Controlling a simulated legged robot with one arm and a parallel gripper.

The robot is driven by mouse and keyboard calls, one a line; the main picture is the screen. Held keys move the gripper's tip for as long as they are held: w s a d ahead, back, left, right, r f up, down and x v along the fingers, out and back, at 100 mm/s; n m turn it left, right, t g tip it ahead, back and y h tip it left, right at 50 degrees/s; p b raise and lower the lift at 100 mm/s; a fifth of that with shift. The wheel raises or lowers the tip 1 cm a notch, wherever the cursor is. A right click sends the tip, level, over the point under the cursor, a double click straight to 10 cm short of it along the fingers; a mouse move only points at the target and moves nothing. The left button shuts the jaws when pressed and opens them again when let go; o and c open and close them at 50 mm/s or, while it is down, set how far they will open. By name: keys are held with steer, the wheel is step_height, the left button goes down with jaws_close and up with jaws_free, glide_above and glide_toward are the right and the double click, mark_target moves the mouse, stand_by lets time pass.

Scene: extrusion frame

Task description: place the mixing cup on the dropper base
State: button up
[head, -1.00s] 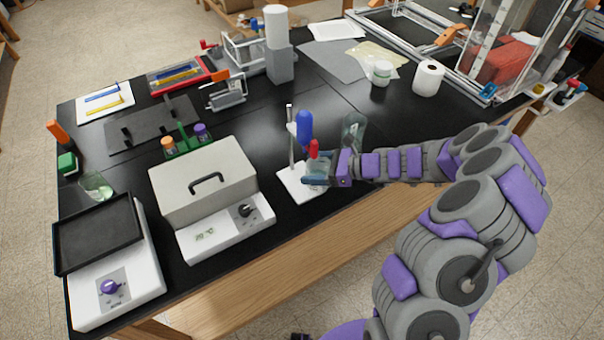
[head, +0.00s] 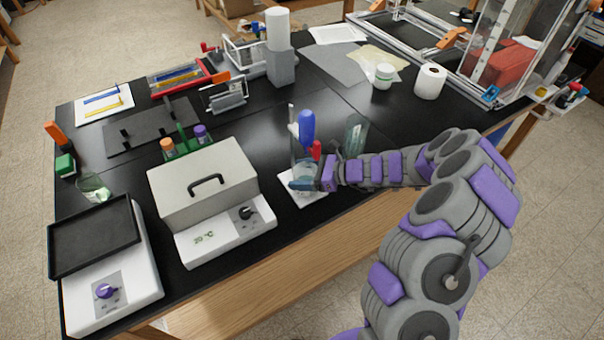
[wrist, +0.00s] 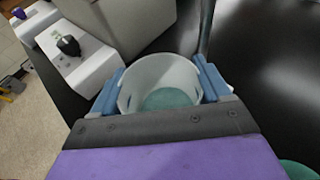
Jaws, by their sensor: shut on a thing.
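The mixing cup, a clear round cup with a greenish bottom, sits between my gripper's two blue fingers in the wrist view (wrist: 160,72). My gripper (head: 303,185) is shut on it. In the head view the cup (head: 308,171) is partly hidden by my fingers and the dropper. The dropper base (head: 312,199) is a white plate with an upright rod (head: 291,121) and a blue-bulbed dropper (head: 307,127) with a red part below. The cup is over the plate, near the rod; I cannot tell whether it touches the plate.
A grey-lidded box (head: 203,185) with a control panel stands left of the dropper base. A clear glass vessel (head: 355,134) stands behind my wrist, to the right. The black table (head: 262,134) is clear behind the stand; its front edge is close below the base.

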steer(key=o, duration=0.7)
steer(key=shift+a+f, duration=0.1)
steer(key=shift+a, duration=0.1)
steer(key=shift+o, duration=1.4)
steer(key=shift+d, duration=0.15)
steer(key=shift+d+r, duration=0.25)
steer(key=shift+d, duration=0.05)
steer(key=p+v, duration=0.2)
steer(key=v, duration=0.9)
steer(key=shift+d+p, duration=0.15)
steer(key=shift+p, duration=0.15)
